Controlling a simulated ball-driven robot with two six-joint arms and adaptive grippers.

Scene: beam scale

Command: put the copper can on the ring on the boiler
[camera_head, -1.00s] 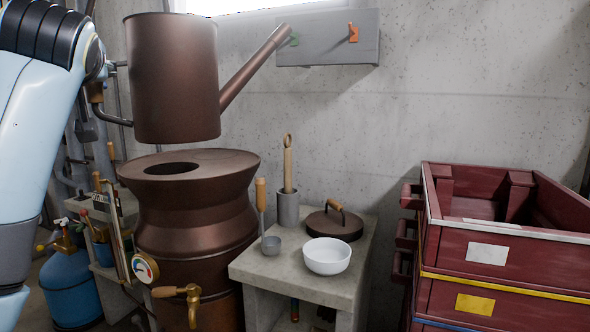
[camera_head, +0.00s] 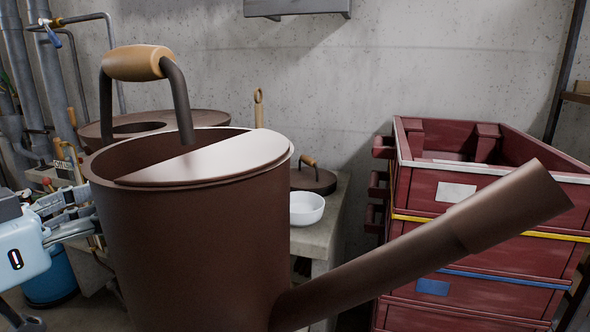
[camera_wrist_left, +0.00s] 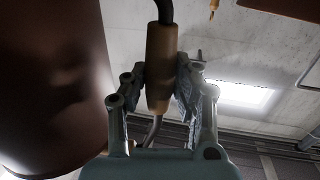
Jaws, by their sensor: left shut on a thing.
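The copper can (camera_head: 190,250) fills the left foreground of the head view, upright. It has a half-covered top, an arched top handle with a wooden grip (camera_head: 137,63) and a long spout (camera_head: 430,250) pointing right. My left gripper (camera_head: 70,215) is at the can's left side. In the left wrist view its fingers (camera_wrist_left: 162,90) are shut on a wooden handle grip (camera_wrist_left: 161,65) beside the can (camera_wrist_left: 50,80). The boiler (camera_head: 205,117) stands behind the can, which hides most of it; part of its top and the dark opening (camera_head: 140,127) show. My right gripper is not in view.
A concrete bench (camera_head: 322,238) behind the can carries a white bowl (camera_head: 307,209) and a lid with a wooden handle (camera_head: 315,181). Stacked red crates (camera_head: 425,190) stand at right, behind the spout. A grey panel (camera_head: 295,8) is on the wall; pipes are at far left.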

